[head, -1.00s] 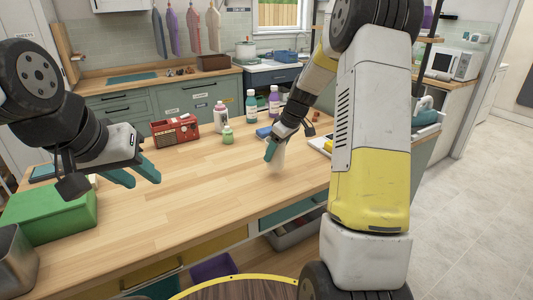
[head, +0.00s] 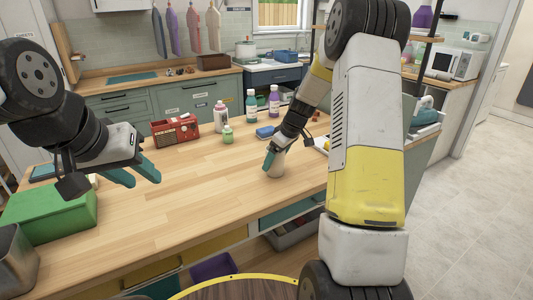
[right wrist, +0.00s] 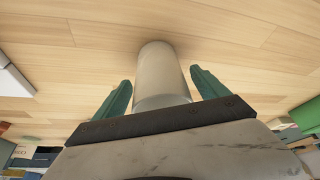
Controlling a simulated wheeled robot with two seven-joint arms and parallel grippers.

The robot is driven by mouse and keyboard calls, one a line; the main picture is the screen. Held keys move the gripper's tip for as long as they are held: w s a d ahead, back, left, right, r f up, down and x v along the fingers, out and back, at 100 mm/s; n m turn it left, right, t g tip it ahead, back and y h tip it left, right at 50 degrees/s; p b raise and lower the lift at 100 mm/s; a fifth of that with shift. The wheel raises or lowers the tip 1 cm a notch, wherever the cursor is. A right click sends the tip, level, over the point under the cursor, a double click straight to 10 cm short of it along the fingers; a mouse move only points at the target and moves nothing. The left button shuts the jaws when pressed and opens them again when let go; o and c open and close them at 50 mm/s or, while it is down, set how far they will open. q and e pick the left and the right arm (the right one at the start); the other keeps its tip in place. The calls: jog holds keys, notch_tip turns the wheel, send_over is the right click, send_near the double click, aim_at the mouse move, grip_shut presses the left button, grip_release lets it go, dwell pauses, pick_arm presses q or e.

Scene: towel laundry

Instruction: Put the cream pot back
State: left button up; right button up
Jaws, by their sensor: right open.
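The cream pot (head: 277,171), a small pale cylinder, is on the wooden table by my right gripper (head: 272,158), partly hidden by a finger. In the right wrist view the pot (right wrist: 160,66) lies between the two teal fingers of my right gripper (right wrist: 160,82). These fingers are open, with a gap on each side of the pot. My left gripper (head: 142,176) is open and empty above the left part of the table, away from the pot.
Behind the pot stand a red box (head: 175,131), a white bottle (head: 220,117), a green bottle (head: 228,135), a teal bottle (head: 251,107), a purple bottle (head: 274,102) and a blue item (head: 265,132). A green box (head: 50,213) is at the left. The middle tabletop is clear.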

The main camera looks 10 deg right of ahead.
jog(key=s+r+m, duration=0.1)
jog(key=s+r, duration=0.4)
jog(key=r, duration=0.4)
jog(key=s+r+m, duration=0.1)
jog(key=s+r, duration=0.4)
jog(key=r, duration=0.3)
jog(key=s+a+r+m+t, duration=0.1)
jog(key=s+a+m, duration=0.1)
jog(key=s, duration=0.9)
jog(key=s+a+r+m+t+h, duration=0.1)
jog(key=s+a+r+m, duration=0.1)
jog(key=s, duration=1)
jog(key=shift+a+r+m+t, duration=0.3)
jog(key=shift+a+m+t, duration=0.15)
jog(key=shift+m, duration=0.55)
